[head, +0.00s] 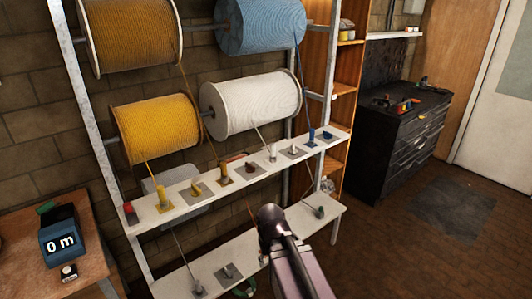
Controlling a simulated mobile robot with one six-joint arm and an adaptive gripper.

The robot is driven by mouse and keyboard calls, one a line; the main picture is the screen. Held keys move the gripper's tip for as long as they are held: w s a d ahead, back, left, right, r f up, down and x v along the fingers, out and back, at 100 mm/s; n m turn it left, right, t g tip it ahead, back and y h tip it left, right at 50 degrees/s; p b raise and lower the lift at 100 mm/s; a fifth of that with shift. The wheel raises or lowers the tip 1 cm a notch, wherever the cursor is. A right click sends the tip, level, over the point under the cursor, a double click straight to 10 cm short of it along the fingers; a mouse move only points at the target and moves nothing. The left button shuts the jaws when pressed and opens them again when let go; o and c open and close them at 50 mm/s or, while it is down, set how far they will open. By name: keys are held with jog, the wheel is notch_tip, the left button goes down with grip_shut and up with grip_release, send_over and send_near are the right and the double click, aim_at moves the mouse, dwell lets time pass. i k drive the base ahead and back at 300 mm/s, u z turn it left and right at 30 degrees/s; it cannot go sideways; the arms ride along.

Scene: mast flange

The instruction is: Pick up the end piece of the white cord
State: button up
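A spool of white cord (250,104) hangs on the rack, in the middle row at the right. Its cord runs down to the upper white shelf. A pale end piece (271,153) stands upright there on a small grey plate, at the cord's lower end. My arm rises from the bottom of the picture, and its dark rounded top is in front of the lower shelf, below the end piece and apart from it. I cannot make out any gripper fingers.
The upper shelf (145,226) also bears yellow, brown, pale and blue end pieces. Yellow spools (156,125) and a blue spool (262,25) share the rack. A lower shelf (180,290) bears several pieces. A meter (61,243) reading "0 m" stands left; a black cabinet (396,150) stands right.

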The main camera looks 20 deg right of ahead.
aim_at(273, 157)
jog(key=i, duration=1.05)
jog(key=z, duration=0.4)
